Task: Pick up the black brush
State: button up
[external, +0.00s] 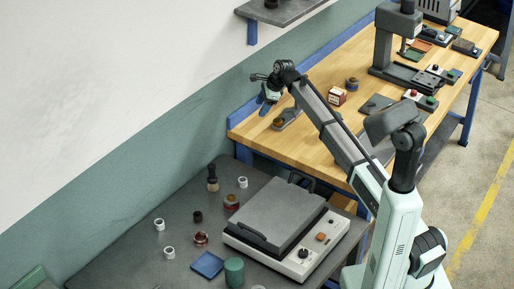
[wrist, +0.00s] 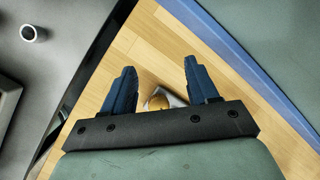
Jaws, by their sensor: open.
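A small upright item with a dark bristle-like part and a tan part (external: 212,178) stands on the dark grey table; it looks like the black brush, but it is too small to be sure. It does not show in the wrist view. My gripper (external: 266,98) is open, above the left end of the wooden bench, away from that item. In the wrist view its two blue fingers (wrist: 158,72) are spread with nothing held between them. A round tan piece on a grey metal part (wrist: 157,102) shows below, partly hidden by the gripper body.
The dark table (external: 130,262) holds a grey-lidded machine (external: 285,215), several small white and brown rings or jars, a blue square (external: 207,264) and a green cylinder (external: 234,271). The wooden bench (external: 300,150) carries a red-and-white box (external: 337,96) and a press (external: 385,50). A wall stands behind both.

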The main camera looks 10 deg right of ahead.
jog(key=s+a+g+h, duration=0.2)
jog(key=s+a, duration=1)
jog(key=a, duration=0.1)
jog(key=r+m+h, duration=0.1)
jog(key=m+h, duration=0.1)
send_over(212, 172)
jog(key=w+d, duration=0.1)
notch_tip(212, 172, down, 8)
jog(key=shift+r, duration=0.15)
jog(key=shift+w+a+f, duration=0.1)
jog(key=shift+a+f, duration=0.05)
jog(key=shift+f, duration=0.75)
jog(key=shift+w+a+f, duration=0.1)
jog(key=shift+a+f, duration=0.1)
jog(key=shift+f, duration=0.7)
jog(key=shift+a+f, duration=0.15)
jog(key=shift+f, duration=0.75)
grip_shut()
